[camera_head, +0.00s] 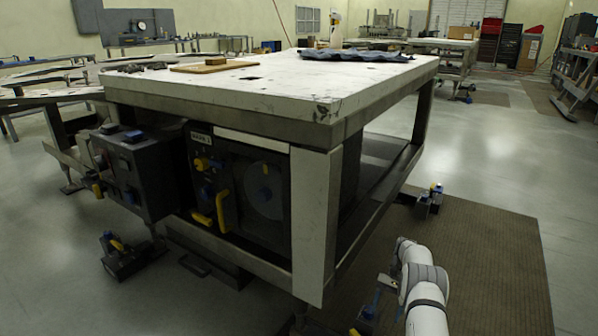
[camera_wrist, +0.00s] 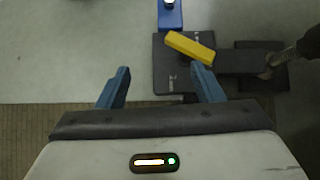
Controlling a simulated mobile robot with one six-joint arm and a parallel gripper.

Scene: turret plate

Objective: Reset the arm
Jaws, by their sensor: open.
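My gripper (camera_wrist: 161,70) shows in the wrist view with its two blue fingers spread wide apart and nothing between them. It points down over the floor, close to a dark foot fitting with a yellow lever (camera_wrist: 190,48) and a blue part (camera_wrist: 170,15). The fitting lies beyond the fingertips; I cannot tell the height gap. In the head view my white and grey arm (camera_head: 424,285) stands at the lower right, low beside the work table (camera_head: 270,112). The gripper end there is small and dark, hard to make out.
A white table-end panel (camera_head: 315,225) stands left of my arm. A brown mat (camera_head: 490,260) lies right, mostly clear.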

